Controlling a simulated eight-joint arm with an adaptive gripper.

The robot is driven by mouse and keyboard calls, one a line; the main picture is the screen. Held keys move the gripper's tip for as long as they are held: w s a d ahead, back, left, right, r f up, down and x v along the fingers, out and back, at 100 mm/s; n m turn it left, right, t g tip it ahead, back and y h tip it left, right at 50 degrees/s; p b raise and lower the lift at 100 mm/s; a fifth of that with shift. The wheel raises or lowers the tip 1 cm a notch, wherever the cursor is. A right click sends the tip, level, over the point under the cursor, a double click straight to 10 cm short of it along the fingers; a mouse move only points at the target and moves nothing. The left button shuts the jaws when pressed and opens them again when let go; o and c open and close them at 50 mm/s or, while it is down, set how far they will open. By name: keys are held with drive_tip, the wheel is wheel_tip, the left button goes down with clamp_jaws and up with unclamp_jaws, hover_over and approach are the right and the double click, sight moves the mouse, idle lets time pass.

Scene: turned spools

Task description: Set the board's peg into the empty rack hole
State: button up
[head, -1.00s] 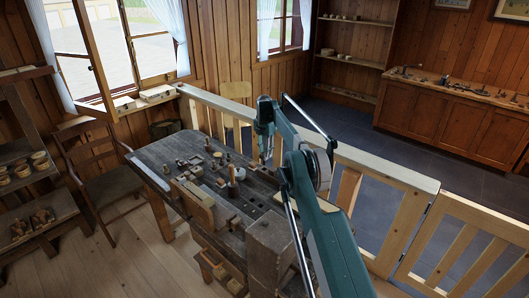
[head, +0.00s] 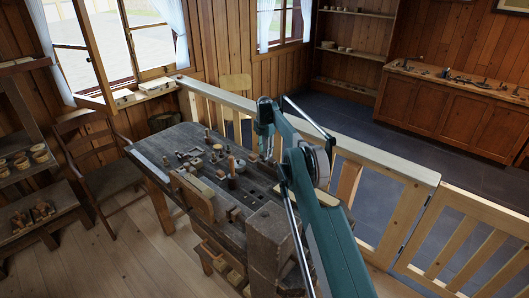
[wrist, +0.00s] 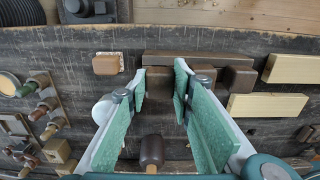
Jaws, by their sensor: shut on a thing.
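My gripper (wrist: 160,80) is over the dark worn workbench (wrist: 80,60); its two teal-padded fingers are closed on a brown piece (wrist: 160,83) at the tips. I take this for the peg, but its outline merges with the brown blocks behind it. A dark peg-like piece (wrist: 152,150) shows between the finger bases, apart from both. In the head view my gripper (head: 268,152) is over the bench's far side; its tips are too small to read. I cannot make out the empty rack hole.
A long brown bar (wrist: 195,58) lies just beyond the fingertips. Two pale wooden blocks (wrist: 268,105) are at the right and a small brown block (wrist: 107,64) at the left. A wooden railing (head: 350,150) runs behind the bench.

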drive_tip(key=shift+f, duration=0.5)
drive_tip(key=shift+f+b, duration=0.35)
drive_tip(key=shift+b, duration=0.15)
idle(0.6)
drive_tip(key=o, duration=1.3)
drive_tip(key=shift+o, duration=0.2)
drive_tip(key=shift+r, duration=0.2)
drive_tip(key=shift+r+p, duration=0.85)
drive_tip(key=shift+r, duration=3)
